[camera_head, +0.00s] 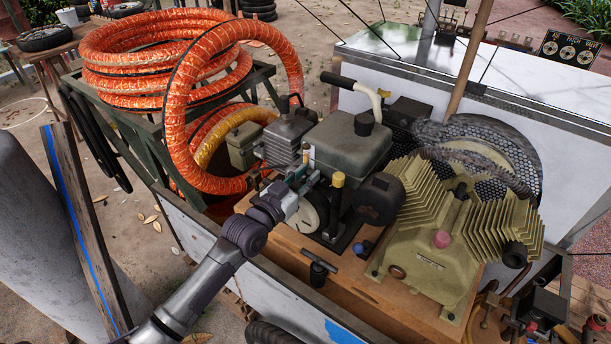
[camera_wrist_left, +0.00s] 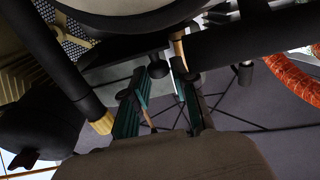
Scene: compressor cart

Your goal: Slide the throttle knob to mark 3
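My left gripper (camera_head: 306,178) reaches in from the left to the near side of the dark grey engine (camera_head: 352,140). In the left wrist view its two teal fingers (camera_wrist_left: 160,72) are apart. A small dark round knob (camera_wrist_left: 158,69) on a stem appears between the fingertips; it looks like the throttle knob, but I cannot tell whether the fingers touch it. In the head view the gripper and engine parts hide this knob. No numbered marks are readable, so its setting cannot be told. My right gripper is in neither view.
A yellow cap (camera_head: 338,180) on a black tube stands close right of the gripper; it also shows in the left wrist view (camera_wrist_left: 103,123). A ribbed compressor (camera_head: 430,260) is further right. Orange hose coils (camera_head: 150,60) lie left, with one loop near the arm.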

